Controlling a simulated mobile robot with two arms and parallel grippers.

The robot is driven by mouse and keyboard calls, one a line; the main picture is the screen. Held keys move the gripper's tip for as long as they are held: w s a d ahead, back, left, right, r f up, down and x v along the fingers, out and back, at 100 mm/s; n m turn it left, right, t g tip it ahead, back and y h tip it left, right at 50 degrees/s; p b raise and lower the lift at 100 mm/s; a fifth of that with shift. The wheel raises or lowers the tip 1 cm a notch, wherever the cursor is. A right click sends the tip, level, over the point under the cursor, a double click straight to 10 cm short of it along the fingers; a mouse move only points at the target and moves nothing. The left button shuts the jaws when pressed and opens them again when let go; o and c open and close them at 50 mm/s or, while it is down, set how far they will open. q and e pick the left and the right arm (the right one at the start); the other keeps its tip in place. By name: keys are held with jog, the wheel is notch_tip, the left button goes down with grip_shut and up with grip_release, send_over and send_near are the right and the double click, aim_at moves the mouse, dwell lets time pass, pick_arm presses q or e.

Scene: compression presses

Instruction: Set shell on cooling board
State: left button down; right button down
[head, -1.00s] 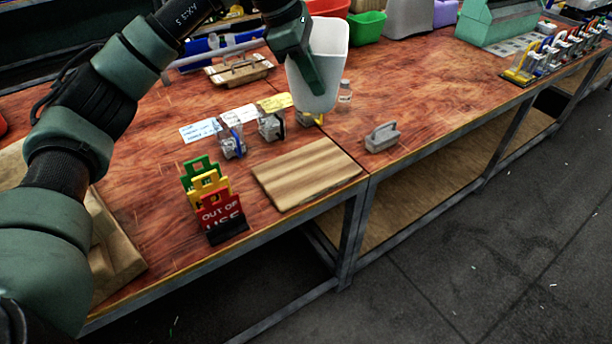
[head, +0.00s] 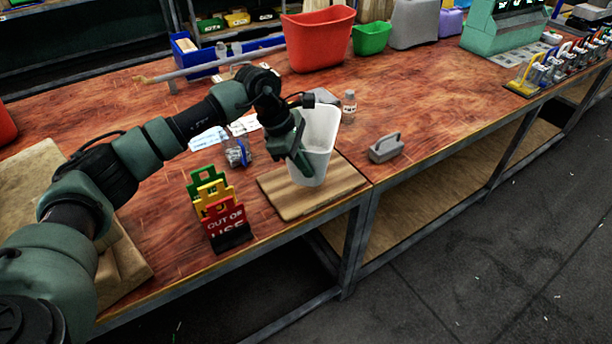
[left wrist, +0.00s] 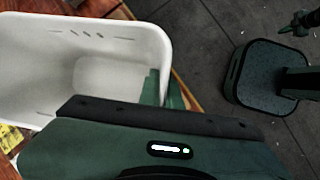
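The shell is a white, open-topped, tapered bin (head: 319,135), upright over the striped wooden cooling board (head: 283,200). Its base overlaps the board in the head view; I cannot tell whether it touches or hangs just above. My left gripper (head: 302,158) is at the shell's left side and shut on its wall. In the left wrist view the shell's white rim and inside (left wrist: 110,70) fill the upper left, with a green finger (left wrist: 151,88) at the wall. The shell hides the board's back part.
A sign stand reading "OUT OF USE" (head: 222,215) stands left of the board. A grey handled block (head: 386,148) sits to the right, a small bottle (head: 349,106) behind. Red (head: 318,40) and green (head: 371,38) bins stand farther back. The board lies by the table's front edge.

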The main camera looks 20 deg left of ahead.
pick_arm(q)
notch_tip(320, 180, down, 4)
jog(key=shift+f+p, duration=0.1)
jog(key=shift+p, duration=0.3)
jog(key=shift+f, duration=0.1)
jog(key=shift+f+b, duration=0.25)
jog(key=shift+b, duration=0.1)
jog(key=c, duration=1.6)
grip_release()
jog(key=shift+r, duration=0.1)
jog(key=shift+r+p, duration=0.35)
jog(key=shift+p, duration=0.1)
jog(key=b+v, duration=0.2)
jog(key=v, duration=0.9)
jog(key=shift+a+r, duration=0.15)
jog(key=shift+r, duration=0.2)
